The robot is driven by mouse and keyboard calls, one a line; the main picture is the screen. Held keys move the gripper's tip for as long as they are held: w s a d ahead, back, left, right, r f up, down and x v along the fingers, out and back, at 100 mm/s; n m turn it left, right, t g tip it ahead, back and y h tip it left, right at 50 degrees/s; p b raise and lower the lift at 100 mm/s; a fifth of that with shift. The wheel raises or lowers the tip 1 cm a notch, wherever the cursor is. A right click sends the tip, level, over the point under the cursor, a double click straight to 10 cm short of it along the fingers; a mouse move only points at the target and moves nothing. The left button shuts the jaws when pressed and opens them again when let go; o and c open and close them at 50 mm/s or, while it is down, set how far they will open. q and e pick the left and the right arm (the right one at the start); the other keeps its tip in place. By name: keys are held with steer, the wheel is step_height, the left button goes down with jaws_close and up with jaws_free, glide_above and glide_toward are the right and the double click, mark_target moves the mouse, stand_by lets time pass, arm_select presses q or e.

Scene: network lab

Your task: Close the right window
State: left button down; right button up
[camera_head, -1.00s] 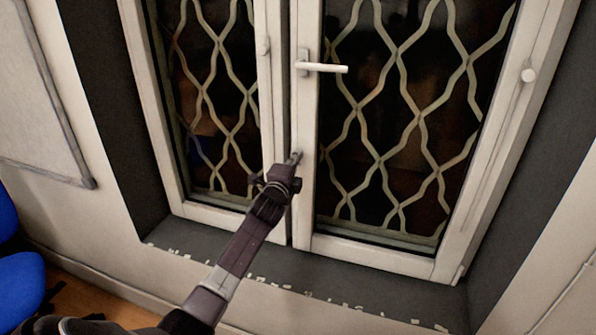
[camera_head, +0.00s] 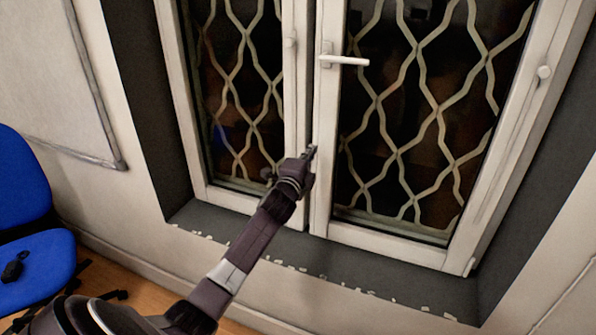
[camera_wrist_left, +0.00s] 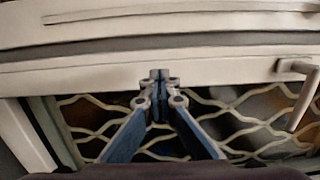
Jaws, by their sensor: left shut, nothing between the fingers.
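The right window (camera_head: 330,120) is a white-framed glass pane with a wavy metal grille behind it. Its white handle (camera_head: 345,61) sticks out to the right from the left stile of its frame. A narrow dark gap shows between it and the left window (camera_head: 297,90). My left gripper (camera_head: 311,150) is shut and empty, with its tips at the lower part of the right window's left stile, below the handle. In the left wrist view the closed fingertips (camera_wrist_left: 159,75) are at the white frame, and the handle (camera_wrist_left: 304,95) is at the right. I cannot tell whether they touch. My right gripper is not in view.
A dark sill (camera_head: 250,240) with chipped paint runs below the windows. A blue chair (camera_head: 35,260) with a dark object on it stands at the lower left. A framed board (camera_head: 60,80) hangs on the left wall.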

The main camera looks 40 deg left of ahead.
arm_select(q)
steer(key=f+b+v, duration=0.1)
steer(key=v, duration=0.6)
steer(key=shift+s+a, duration=0.25)
steer(key=shift+s, duration=0.15)
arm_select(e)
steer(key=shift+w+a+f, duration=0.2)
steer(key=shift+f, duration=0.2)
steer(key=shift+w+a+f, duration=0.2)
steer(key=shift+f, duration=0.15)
